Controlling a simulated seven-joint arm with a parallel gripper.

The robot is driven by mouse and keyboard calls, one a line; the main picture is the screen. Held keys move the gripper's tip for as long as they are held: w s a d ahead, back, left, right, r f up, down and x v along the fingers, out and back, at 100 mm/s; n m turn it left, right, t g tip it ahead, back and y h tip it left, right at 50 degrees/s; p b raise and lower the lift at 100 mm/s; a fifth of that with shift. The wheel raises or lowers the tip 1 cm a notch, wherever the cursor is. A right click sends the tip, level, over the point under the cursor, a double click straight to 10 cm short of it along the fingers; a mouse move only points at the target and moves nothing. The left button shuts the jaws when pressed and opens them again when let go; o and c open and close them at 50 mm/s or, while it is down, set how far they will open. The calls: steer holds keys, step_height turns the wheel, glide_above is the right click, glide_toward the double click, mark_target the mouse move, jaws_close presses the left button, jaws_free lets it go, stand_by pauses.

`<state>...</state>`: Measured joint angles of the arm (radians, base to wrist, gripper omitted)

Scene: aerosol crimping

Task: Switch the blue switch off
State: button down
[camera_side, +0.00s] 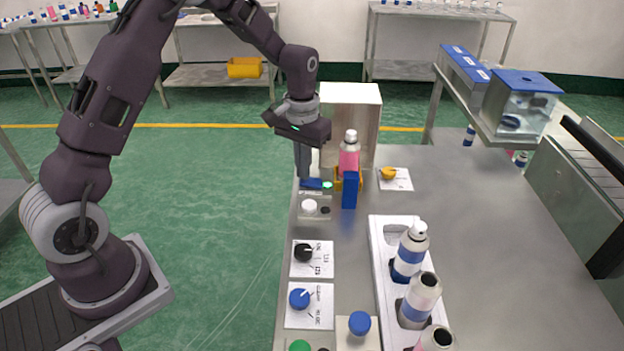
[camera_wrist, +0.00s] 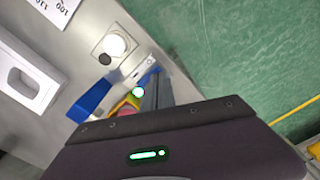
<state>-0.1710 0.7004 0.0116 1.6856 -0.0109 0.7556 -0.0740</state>
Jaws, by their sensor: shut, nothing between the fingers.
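The blue switch (camera_side: 312,184) is a small blue piece near the left edge of the steel table. A lit green lamp (camera_side: 327,185) is at its right end. In the wrist view the blue switch (camera_wrist: 144,80) shows partly beside my fingers, with the green lamp (camera_wrist: 137,92) lit. My gripper (camera_side: 304,176) points down, shut and empty, with its fingertips right at the switch. It also shows in the wrist view (camera_wrist: 157,82). Whether the fingertips touch the switch cannot be told.
A blue upright block (camera_side: 349,191) stands just right of the switch, in front of a pink bottle (camera_side: 349,158). A small box with a white button (camera_side: 309,206) lies nearer the camera. A white tray (camera_side: 378,262) holds several bottles.

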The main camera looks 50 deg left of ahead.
steer(key=shift+f, duration=0.55)
stand_by(0.4)
step_height(320, 180, up, 11)
steer(key=shift+f, duration=0.2)
stand_by(0.7)
steer(key=shift+r, duration=0.1)
